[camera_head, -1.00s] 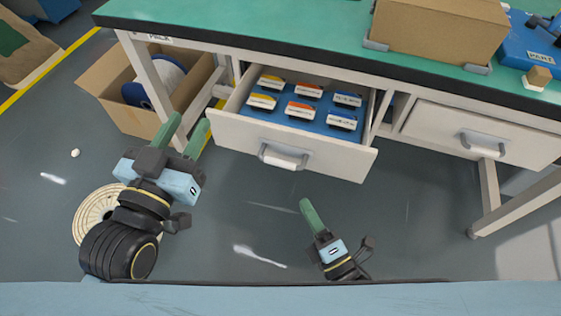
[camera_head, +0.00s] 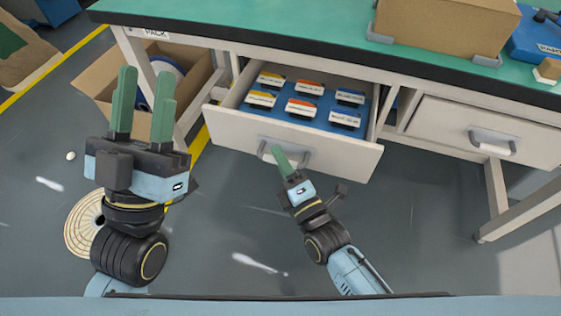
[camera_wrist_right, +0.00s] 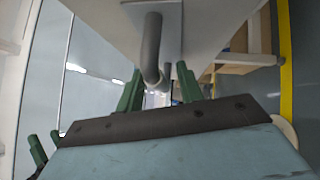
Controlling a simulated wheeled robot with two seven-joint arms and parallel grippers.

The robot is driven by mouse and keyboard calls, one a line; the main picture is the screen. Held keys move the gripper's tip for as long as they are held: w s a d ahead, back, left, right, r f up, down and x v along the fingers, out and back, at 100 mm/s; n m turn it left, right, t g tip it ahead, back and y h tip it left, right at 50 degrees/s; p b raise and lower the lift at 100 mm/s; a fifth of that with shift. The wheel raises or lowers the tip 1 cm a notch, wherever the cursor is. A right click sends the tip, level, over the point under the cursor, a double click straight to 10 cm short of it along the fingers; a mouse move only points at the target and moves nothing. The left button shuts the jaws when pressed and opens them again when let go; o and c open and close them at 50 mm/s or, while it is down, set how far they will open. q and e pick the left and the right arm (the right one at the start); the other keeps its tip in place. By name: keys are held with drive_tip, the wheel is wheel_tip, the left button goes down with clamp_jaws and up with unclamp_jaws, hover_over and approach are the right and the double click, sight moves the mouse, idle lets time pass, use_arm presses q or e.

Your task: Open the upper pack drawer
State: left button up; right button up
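The pack drawer (camera_head: 290,143) under the workbench's PACK label (camera_head: 156,33) stands pulled out. Several small labelled boxes in yellow, orange and blue lie on its blue bottom. My right gripper (camera_head: 281,151) is at the drawer's grey handle (camera_head: 300,157), partly covering it. In the right wrist view, the handle (camera_wrist_right: 152,45) reaches down between the green fingers of my right gripper (camera_wrist_right: 161,76). These fingers are apart; I cannot tell whether they touch the handle. My left gripper (camera_head: 145,86) is open and empty, left of the drawer.
A closed drawer (camera_head: 520,140) is at the right under the green-topped bench (camera_head: 250,20). A cardboard box (camera_head: 440,32) stands on the bench. An open carton (camera_head: 95,85) with a spool is on the floor at left. The floor before the drawer is clear.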

use_arm(q)
drive_tip(key=shift+s, duration=0.1)
use_arm(e)
drive_tip(key=shift+w+a, duration=0.1)
drive_tip(key=shift+w, duration=0.1)
clamp_jaws()
